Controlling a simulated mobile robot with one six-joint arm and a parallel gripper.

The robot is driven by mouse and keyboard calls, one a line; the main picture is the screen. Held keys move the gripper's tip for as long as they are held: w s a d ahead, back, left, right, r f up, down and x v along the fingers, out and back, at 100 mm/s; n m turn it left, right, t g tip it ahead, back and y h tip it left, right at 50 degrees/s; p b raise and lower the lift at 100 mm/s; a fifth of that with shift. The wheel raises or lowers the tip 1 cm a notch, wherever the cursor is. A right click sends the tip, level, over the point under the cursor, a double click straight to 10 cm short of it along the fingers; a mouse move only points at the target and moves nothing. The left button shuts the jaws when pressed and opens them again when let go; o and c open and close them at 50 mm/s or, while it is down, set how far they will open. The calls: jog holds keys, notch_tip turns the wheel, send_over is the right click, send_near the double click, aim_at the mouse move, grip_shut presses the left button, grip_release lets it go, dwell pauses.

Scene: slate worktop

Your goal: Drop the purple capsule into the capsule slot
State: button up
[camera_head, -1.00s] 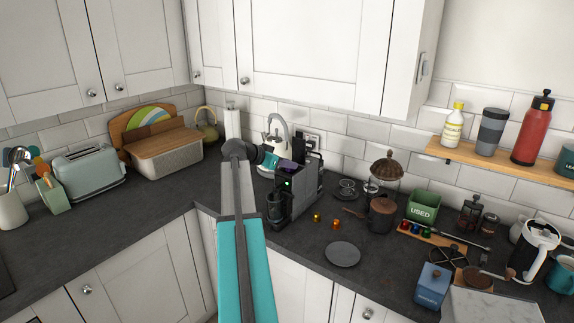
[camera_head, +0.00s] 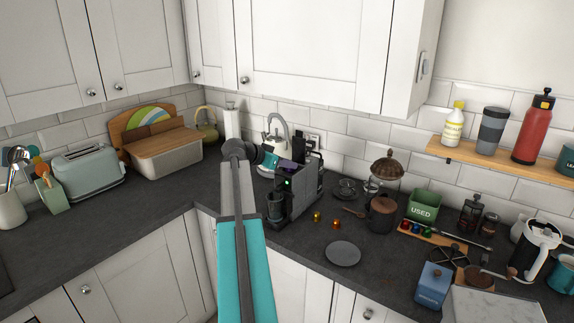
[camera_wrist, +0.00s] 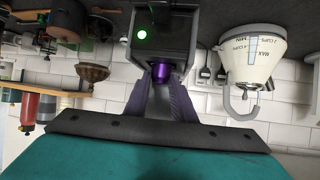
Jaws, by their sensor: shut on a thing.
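The purple capsule (camera_wrist: 161,71) shows in the wrist view between the two fingers of my gripper (camera_wrist: 161,80), which is shut on it. The capsule is right by the edge of the dark coffee machine (camera_wrist: 162,18), which has a lit green light; whether it touches the machine or is partly in the slot I cannot tell. In the head view the coffee machine (camera_head: 300,200) stands on the worktop, and my arm reaches to its top, where my gripper (camera_head: 286,165) is small. The capsule slot itself is hidden.
A gold capsule (camera_head: 317,216) and an orange capsule (camera_head: 336,223) lie right of the machine, near a grey plate (camera_head: 343,253). A white kettle (camera_wrist: 254,50) stands close beside the machine. A green "USED" bin (camera_head: 422,207) is farther right.

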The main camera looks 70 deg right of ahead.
dwell(0.4)
jog(key=o, duration=1.1)
jog(key=shift+r+p, duration=0.3)
jog(key=shift+r, duration=2.7)
